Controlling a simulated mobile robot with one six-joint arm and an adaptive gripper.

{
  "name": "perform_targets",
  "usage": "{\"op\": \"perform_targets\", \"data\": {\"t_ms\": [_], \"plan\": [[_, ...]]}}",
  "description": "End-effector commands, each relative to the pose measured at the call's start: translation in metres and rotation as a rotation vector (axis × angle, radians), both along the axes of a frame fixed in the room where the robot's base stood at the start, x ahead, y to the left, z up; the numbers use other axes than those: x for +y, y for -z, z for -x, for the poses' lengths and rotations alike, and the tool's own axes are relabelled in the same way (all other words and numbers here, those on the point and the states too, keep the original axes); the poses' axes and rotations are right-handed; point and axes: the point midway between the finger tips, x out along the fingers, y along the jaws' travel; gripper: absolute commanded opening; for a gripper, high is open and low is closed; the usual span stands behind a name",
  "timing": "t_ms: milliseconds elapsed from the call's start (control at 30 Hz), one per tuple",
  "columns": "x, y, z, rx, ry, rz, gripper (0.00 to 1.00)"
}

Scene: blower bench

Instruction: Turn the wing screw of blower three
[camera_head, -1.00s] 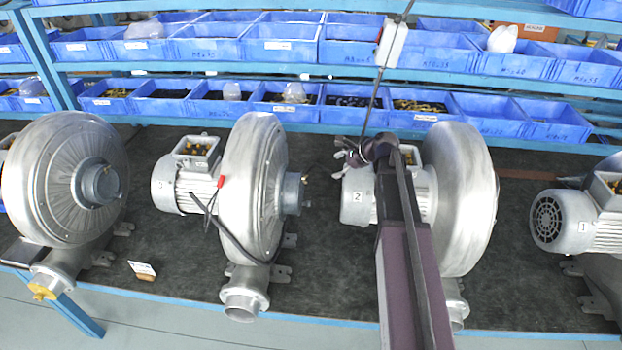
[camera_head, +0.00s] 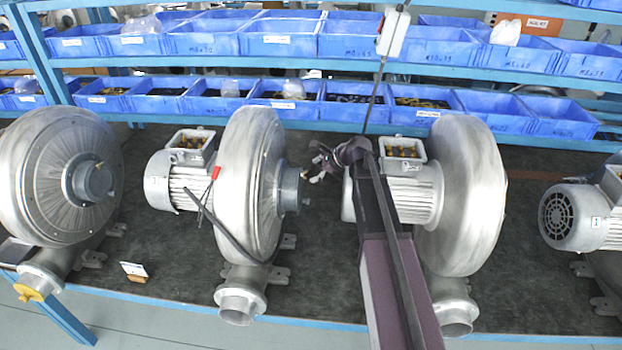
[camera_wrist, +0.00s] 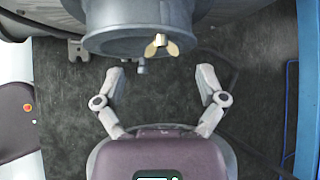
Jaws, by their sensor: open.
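Blower three (camera_head: 250,185) stands left of the middle of the bench in the head view, with its motor on the left and a grey round inlet pipe (camera_head: 291,190) on the right. In the wrist view, the inlet pipe (camera_wrist: 130,40) fills the top, and a brass wing screw (camera_wrist: 160,46) sticks out at its near edge. My gripper (camera_wrist: 161,80) is open and empty. The wing screw lies beyond the fingertips, roughly centred between them and apart from both. In the head view my gripper (camera_head: 314,163) is just right of the inlet pipe; the screw is too small to make out there.
Blower two (camera_head: 460,195) stands close behind and right of my arm. Another blower (camera_head: 60,180) is at the left, and a motor (camera_head: 572,217) is at the right. Blue bins (camera_head: 290,95) line the shelf behind. A black cable (camera_head: 235,238) hangs across blower three.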

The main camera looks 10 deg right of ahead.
Motion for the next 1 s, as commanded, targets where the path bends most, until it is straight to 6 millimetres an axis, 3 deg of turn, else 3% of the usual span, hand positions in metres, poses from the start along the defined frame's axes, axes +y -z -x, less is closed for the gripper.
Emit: {"op": "perform_targets", "data": {"t_ms": [233,733,1000], "plan": [[0.013,0.017,-0.011,0.0,0.0,0.0,0.9],[0.018,0.019,-0.013,0.0,0.0,0.0,0.9],[0.018,0.019,-0.013,0.001,-0.001,0.0,0.1]]}}
